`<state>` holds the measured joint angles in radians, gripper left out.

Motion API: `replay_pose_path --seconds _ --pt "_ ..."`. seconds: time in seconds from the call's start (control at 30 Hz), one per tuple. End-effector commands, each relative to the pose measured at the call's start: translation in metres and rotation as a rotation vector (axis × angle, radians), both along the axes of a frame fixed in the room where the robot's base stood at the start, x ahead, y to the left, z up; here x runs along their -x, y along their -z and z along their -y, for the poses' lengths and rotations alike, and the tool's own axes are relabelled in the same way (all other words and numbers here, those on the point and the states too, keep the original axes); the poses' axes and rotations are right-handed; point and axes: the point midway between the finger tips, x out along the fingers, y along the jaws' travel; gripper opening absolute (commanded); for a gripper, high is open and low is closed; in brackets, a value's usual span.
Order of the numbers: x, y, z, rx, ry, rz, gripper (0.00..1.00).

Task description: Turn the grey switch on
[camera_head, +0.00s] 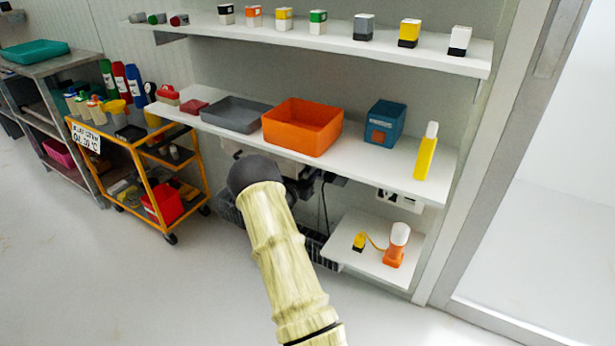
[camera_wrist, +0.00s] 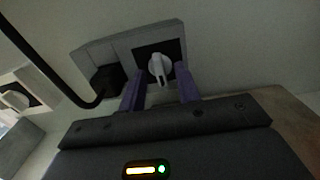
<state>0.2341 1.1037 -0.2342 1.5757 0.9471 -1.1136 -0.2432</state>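In the wrist view, the grey switch (camera_wrist: 158,68) has a pale knob with a downward-pointing handle on a black square. It sits in a grey wall plate (camera_wrist: 122,46). My gripper (camera_wrist: 160,86) is open, with one purple finger to the left of the knob and one to the right. The fingers appear apart from the knob; exact depth is hard to tell. In the head view, my arm and the shelf hide the grey switch and the fingers.
A black plug (camera_wrist: 108,80) with a cable sits left of the switch. Another pale knob (camera_wrist: 15,100) in a white plate is farther left. In the head view, a shelf with an orange bin (camera_head: 302,127) overhangs my wrist. A lower shelf (camera_head: 350,262) is to the right.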

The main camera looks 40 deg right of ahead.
Motion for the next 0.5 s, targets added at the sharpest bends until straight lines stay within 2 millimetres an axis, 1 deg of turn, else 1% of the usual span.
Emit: replay_pose_path --seconds 0.27,0.3,0.43,0.5 --pt "-0.0009 -0.0003 0.0007 0.000 -0.001 -0.001 0.33" --pt "-0.0010 -0.0003 0.0006 0.000 -0.001 0.000 0.25" --pt "-0.0011 -0.0002 0.0002 0.000 -0.001 0.000 0.00" --pt "-0.0012 -0.0002 0.0002 0.000 -0.002 0.000 0.00"
